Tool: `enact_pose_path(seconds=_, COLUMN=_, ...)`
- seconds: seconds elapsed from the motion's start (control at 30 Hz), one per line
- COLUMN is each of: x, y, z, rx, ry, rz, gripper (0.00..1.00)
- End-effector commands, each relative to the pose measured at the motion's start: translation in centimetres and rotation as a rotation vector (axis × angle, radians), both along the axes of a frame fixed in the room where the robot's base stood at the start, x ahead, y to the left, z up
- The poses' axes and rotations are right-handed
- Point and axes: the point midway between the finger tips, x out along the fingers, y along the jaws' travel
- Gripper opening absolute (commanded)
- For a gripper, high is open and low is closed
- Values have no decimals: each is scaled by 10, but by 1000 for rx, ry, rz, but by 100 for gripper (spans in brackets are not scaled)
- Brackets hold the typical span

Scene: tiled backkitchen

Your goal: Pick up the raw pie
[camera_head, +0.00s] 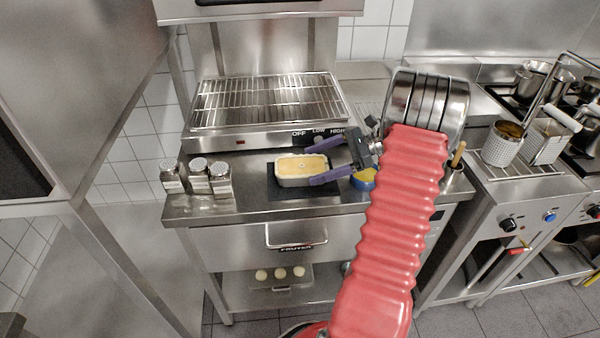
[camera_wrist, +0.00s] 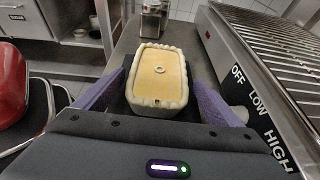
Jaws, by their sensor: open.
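The raw pie (camera_head: 302,167) is a pale, yellow-topped oblong pie with a crimped rim and a small ring in the middle of its lid. It sits in a tin on a dark mat (camera_head: 277,188) on the steel counter. My gripper (camera_head: 318,163) is open, its two purple fingers reaching in from the right. In the wrist view the pie (camera_wrist: 158,72) lies ahead between the fingers of my gripper (camera_wrist: 158,95), one on each side. I cannot tell whether either finger touches it.
A grill (camera_head: 265,103) with a control panel stands just behind the pie. Several metal-topped shakers (camera_head: 196,177) stand to its left. A blue and yellow bowl (camera_head: 364,180) is close to its right, partly hidden by my arm. Free counter lies in front of the shakers.

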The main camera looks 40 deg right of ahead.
Motion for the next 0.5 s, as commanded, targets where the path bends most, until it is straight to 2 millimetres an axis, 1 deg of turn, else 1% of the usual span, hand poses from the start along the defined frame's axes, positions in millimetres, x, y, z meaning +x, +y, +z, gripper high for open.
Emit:
enact_pose_path(seconds=0.17, x=3, y=6, z=-3, rx=2, ry=1, rz=1, gripper=89)
enact_pose_path(seconds=0.5, x=26, y=36, z=-19, rx=1, ry=1, rz=3, gripper=89)
